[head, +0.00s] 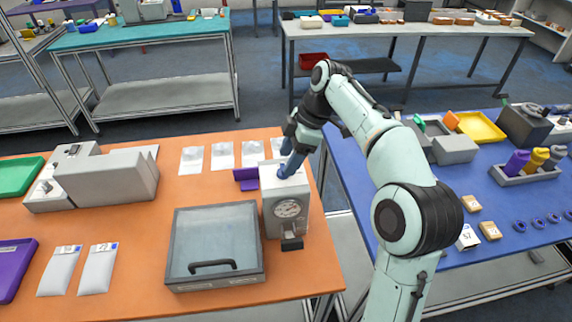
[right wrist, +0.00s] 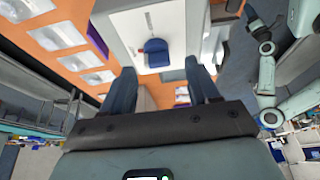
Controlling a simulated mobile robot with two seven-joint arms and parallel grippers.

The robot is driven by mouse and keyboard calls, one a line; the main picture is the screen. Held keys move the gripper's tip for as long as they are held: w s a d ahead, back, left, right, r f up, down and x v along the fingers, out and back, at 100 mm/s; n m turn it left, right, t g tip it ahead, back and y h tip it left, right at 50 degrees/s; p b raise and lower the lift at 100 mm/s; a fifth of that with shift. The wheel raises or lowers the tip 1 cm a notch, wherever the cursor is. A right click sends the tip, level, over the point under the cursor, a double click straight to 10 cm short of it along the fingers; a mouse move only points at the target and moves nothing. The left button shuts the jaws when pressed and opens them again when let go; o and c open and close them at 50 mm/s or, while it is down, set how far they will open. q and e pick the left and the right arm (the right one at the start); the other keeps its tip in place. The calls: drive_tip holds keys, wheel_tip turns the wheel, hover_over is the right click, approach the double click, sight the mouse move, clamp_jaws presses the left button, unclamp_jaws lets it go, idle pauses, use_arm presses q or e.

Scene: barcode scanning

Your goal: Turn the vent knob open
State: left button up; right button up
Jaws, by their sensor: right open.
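The vent knob (right wrist: 156,54) is blue and sits on the white top face of a grey box (head: 270,211) with a round dial gauge (head: 288,208) on its front. In the right wrist view the knob shows ahead of my right gripper (right wrist: 161,73), between the lines of its two fingers and not clasped by them. The gripper is open with nothing held. In the head view the right gripper (head: 287,172) points down over the box top, its dark blue fingers largely hiding the knob. My left gripper is not in view.
A glass-lidded grey case (head: 213,272) with a dark handle stands left of the box on the orange table. Pale packets (head: 223,155) lie behind. A blue table (head: 488,205) with items is on the right.

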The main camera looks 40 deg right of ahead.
drive_tip(key=shift+a+f, duration=0.25)
drive_tip(key=shift+f, duration=0.4)
drive_tip(key=shift+w+a+f, duration=0.15)
drive_tip(key=shift+w+f, duration=0.3)
drive_tip(key=c, duration=1)
drive_tip(key=shift+c, duration=0.2)
